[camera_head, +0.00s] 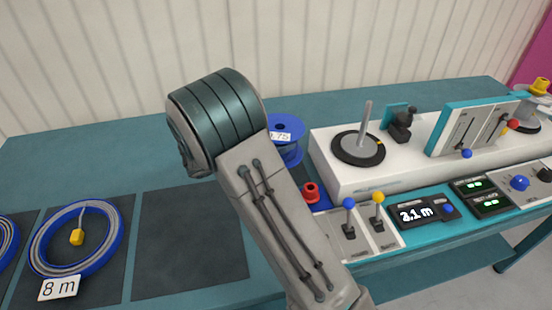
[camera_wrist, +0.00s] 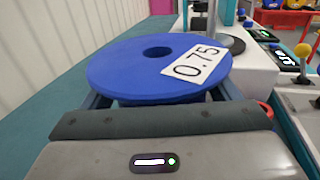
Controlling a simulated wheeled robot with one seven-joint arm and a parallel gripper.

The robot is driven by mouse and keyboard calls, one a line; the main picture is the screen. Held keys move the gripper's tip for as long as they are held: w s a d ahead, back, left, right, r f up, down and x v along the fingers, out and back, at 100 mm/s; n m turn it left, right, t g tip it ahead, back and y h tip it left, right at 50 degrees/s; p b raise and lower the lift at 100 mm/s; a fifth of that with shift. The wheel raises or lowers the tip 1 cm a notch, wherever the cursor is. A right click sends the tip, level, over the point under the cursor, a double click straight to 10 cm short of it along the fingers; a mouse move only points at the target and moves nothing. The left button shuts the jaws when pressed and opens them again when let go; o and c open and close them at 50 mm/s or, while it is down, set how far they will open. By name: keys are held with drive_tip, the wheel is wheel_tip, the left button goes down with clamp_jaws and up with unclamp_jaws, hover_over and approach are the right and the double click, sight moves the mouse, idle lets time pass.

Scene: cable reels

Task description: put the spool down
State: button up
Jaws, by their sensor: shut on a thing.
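A blue spool (camera_head: 287,152) with a white label ending in ".75" shows behind my arm in the head view. In the wrist view the spool (camera_wrist: 130,75) fills the middle, its round flange facing up, with a centre hole and a label reading "0.75". My gripper (camera_wrist: 160,100) is shut on the spool, with a finger showing at each side below the flange. In the head view my arm hides the gripper and part of the spool. I cannot tell whether the spool touches the teal table (camera_head: 80,160).
Right of the spool stands a white machine (camera_head: 330,165) with an upright spindle (camera_head: 364,125) on a dark disc. Levers and a "2.1 m" display (camera_head: 416,213) line its front. Dark mats lie front left, one bare (camera_head: 190,245), one with a blue coil (camera_head: 40,245) labelled "8 m".

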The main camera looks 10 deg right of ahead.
drive_tip(key=shift+f, duration=2.7)
drive_tip(key=shift+f+b, duration=0.2)
drive_tip(key=shift+b, duration=0.1)
drive_tip(key=o, duration=1.4)
drive_tip(key=shift+r, duration=0.15)
drive_tip(key=v, duration=1.2)
drive_tip(key=shift+s, duration=0.1)
